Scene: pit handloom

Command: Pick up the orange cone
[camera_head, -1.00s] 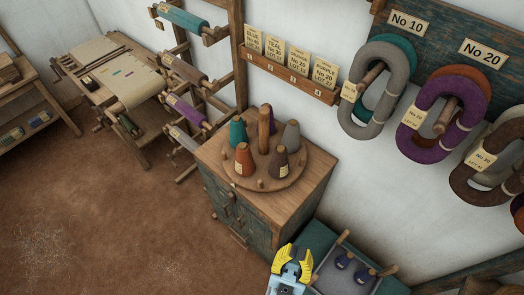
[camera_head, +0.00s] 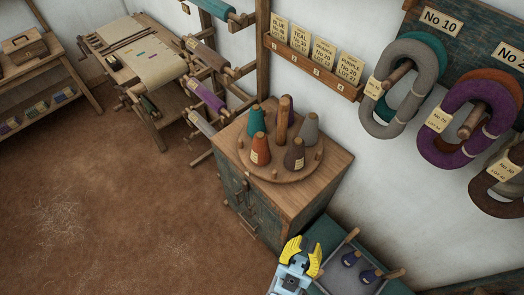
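The orange cone (camera_head: 261,150) stands upright on a round wooden turntable (camera_head: 273,176) on top of a wooden cabinet, at the front left of the disc. A teal cone (camera_head: 256,121) is behind it, a brown cone (camera_head: 294,154) to its right and a grey cone (camera_head: 308,129) at the back right. A central wooden post (camera_head: 283,120) stands among them, and a dark cone is mostly hidden behind it. My gripper (camera_head: 303,249), with yellow fingers, is at the bottom of the picture, below and right of the cabinet. Its fingers look apart, with nothing seen between them.
A teal-edged tray (camera_head: 345,283) with dark spools is right beside my gripper. The cabinet (camera_head: 258,219) has blue-green doors. Yarn hanks (camera_head: 404,88) hang on the wall at right. A loom (camera_head: 150,70) stands at back left. The brown floor at left is clear.

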